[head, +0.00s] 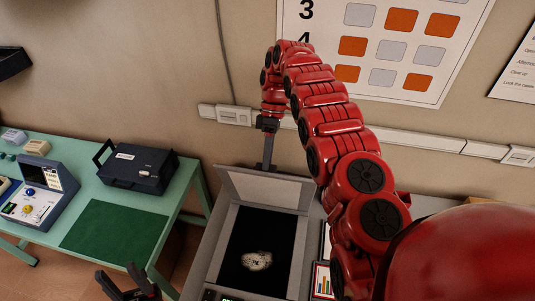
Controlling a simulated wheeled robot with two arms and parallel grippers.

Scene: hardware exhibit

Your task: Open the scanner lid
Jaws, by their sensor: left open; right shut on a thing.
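The scanner (226,254) stands on a grey table at bottom centre. Its lid (264,189) is raised and tilted back toward the wall, its pale underside showing. A mottled whitish piece (257,261) lies on the dark scanner bed. My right gripper (267,162) reaches over from the right and points down at the lid's far upper edge, shut on the lid. The fingertips are partly hidden behind the lid. My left gripper (127,281) is at the bottom edge, left of the scanner, open and empty.
A green table (140,214) at left carries a dark case (138,167), a green mat (116,232) and an instrument with coloured knobs (40,191). A wall rail (392,137) and a poster (385,45) are behind. My red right arm covers the right side.

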